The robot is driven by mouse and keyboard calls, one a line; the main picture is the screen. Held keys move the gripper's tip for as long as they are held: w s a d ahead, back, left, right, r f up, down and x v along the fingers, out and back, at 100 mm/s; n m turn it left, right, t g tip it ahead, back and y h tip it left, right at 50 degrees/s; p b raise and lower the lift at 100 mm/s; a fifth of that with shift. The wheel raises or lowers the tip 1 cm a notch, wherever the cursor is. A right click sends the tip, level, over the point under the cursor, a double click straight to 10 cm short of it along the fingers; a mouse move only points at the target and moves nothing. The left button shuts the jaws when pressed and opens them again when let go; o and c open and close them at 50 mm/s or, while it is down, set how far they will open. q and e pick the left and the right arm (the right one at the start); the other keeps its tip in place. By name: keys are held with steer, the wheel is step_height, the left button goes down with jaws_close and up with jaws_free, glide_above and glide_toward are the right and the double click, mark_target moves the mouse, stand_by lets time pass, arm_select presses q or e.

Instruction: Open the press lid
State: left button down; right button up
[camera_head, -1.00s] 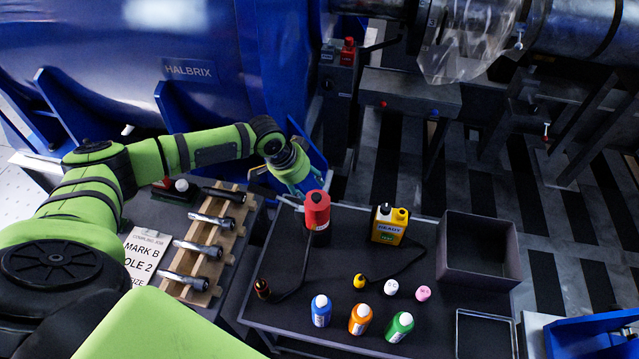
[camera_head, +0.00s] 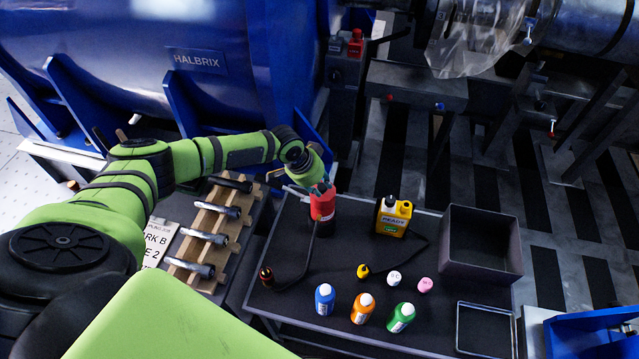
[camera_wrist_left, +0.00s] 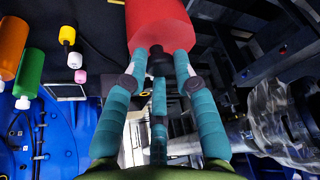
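I cannot make out a press lid with certainty. A red cylinder with a dark lower part (camera_head: 323,207) stands upright at the back left of the dark table (camera_head: 385,255). My left gripper (camera_head: 318,187) is at its top. In the left wrist view, the gripper's teal fingers (camera_wrist_left: 159,65) surround a black knob (camera_wrist_left: 158,58) in front of the red cylinder (camera_wrist_left: 160,22). Their tips overlap the red in the picture, but I cannot tell whether they grip the knob. My right gripper is not in view.
A yellow container marked READY (camera_head: 393,216), several small bottles, a dark open box (camera_head: 484,262) and a shallow tray (camera_head: 486,308) are on the table. A wooden rack (camera_head: 235,222) holds metal pins at left. The blue HALBRIX machine (camera_head: 130,60) stands behind.

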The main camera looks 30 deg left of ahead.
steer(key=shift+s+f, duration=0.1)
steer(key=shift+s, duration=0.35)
arm_select(q)
steer(key=shift+w, duration=0.15)
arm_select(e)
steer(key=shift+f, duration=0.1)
arm_select(q)
steer(key=shift+w+r, duration=0.2)
steer(key=shift+w, duration=0.05)
steer(key=shift+w+a+r+b, duration=0.1)
steer(key=shift+w+b, duration=0.1)
steer(key=shift+b, duration=0.1)
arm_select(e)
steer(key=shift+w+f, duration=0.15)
